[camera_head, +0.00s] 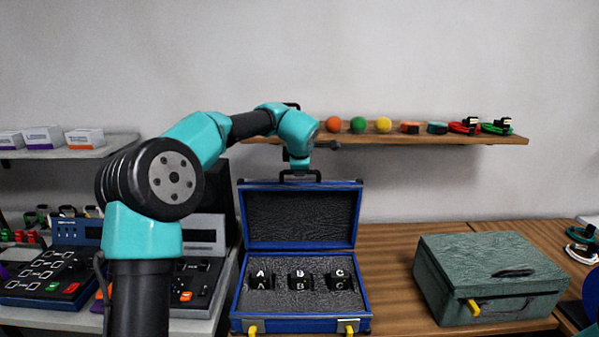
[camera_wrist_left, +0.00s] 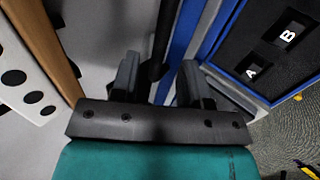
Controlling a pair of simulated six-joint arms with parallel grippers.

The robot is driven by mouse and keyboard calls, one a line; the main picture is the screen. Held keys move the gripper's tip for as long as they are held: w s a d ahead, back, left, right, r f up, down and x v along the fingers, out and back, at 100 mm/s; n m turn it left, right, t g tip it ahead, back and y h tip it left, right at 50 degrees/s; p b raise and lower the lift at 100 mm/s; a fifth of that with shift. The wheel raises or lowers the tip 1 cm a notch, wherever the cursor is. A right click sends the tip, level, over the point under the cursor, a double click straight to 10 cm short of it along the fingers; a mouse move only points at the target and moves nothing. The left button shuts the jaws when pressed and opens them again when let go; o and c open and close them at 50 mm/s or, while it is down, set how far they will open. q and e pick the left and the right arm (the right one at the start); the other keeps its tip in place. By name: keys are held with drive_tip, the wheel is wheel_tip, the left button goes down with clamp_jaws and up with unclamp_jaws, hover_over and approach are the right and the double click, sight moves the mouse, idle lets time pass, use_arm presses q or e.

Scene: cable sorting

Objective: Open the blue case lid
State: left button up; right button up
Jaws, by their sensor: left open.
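The blue case (camera_head: 305,325) sits on the wooden table, its lid (camera_head: 303,246) standing about upright behind the base. The base shows dark foam with several black pieces lettered A, B and C. A dark handle (camera_head: 300,174) is on the lid's top edge. My left gripper (camera_head: 299,162) is just above that edge, at the handle. In the left wrist view its two fingers (camera_wrist_left: 160,78) are apart, with a dark bar, seemingly the handle, between them. Whether they touch it I cannot tell. The case's blue edge (camera_wrist_left: 183,45) runs beside the right finger. My right gripper is not in view.
A green case (camera_head: 490,275) with a yellow latch stands to the right. A wall shelf (camera_head: 455,138) with balls and cables is behind the lid. Devices (camera_head: 50,275) stand on the left. Bare table lies between the two cases.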

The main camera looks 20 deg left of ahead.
use_arm(q)
drive_tip(key=v, duration=1.2)
drive_tip(key=shift+r, duration=0.15)
drive_tip(key=shift+s, duration=0.1)
